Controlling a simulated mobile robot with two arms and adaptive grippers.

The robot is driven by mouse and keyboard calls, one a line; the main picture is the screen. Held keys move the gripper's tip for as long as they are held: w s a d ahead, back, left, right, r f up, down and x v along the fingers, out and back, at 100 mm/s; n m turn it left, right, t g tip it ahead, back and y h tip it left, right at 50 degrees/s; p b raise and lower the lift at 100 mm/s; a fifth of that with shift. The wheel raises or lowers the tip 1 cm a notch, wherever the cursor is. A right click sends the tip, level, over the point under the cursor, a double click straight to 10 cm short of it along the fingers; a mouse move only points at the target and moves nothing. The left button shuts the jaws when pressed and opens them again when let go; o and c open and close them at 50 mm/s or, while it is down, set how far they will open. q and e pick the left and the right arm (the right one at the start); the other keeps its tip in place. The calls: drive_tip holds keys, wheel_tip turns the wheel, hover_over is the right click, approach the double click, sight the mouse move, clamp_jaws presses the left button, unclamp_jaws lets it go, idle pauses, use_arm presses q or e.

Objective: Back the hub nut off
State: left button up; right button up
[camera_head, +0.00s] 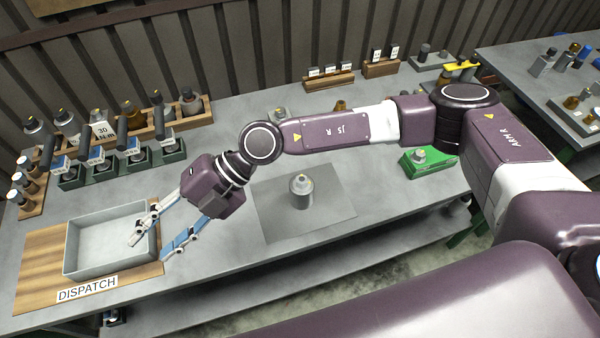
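A small silver metal unit (302,190) with a yellowish tip stands upright on a grey mat (335,215) in the middle of the bench. A hub nut cannot be told apart on it at this size. My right gripper (151,247) reaches left past the unit and hangs by the right wall of the grey tray (72,250). Its two fingers are spread, with nothing seen between them. It is well apart from the silver unit. My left gripper does not show.
The tray sits on a wooden board (35,270) labelled DISPATCH. Green holders (103,170) with dark-handled tools and a wooden rack (197,120) of bottles stand at back left. A green block (430,168) with a metal part is at right.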

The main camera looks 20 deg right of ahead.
drive_tip(key=w+d+f+t+h, duration=0.1)
drive_tip(key=w+d+f+h, duration=0.2)
drive_tip(key=d, duration=0.4)
drive_tip(key=w+d+f+h, duration=0.3)
drive_tip(key=w+d+f, duration=0.1)
drive_tip(key=d, duration=0.2)
drive_tip(key=m+t+h, duration=0.1)
drive_tip(key=t+h, duration=0.1)
drive_tip(key=h, duration=0.4)
hover_over(302, 179)
drive_tip(key=shift+a+r, duration=0.2)
drive_tip(key=shift+r, duration=0.25)
drive_tip(key=shift+d+f, duration=0.1)
drive_tip(key=shift+d, duration=0.2)
wheel_tip(302, 179, down, 7)
drive_tip(key=p, duration=0.3)
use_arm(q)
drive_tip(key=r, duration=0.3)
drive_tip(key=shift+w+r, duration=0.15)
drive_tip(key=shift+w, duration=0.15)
use_arm(e)
drive_tip(key=shift+a+f, duration=0.1)
drive_tip(key=shift+f, duration=0.15)
clamp_jaws()
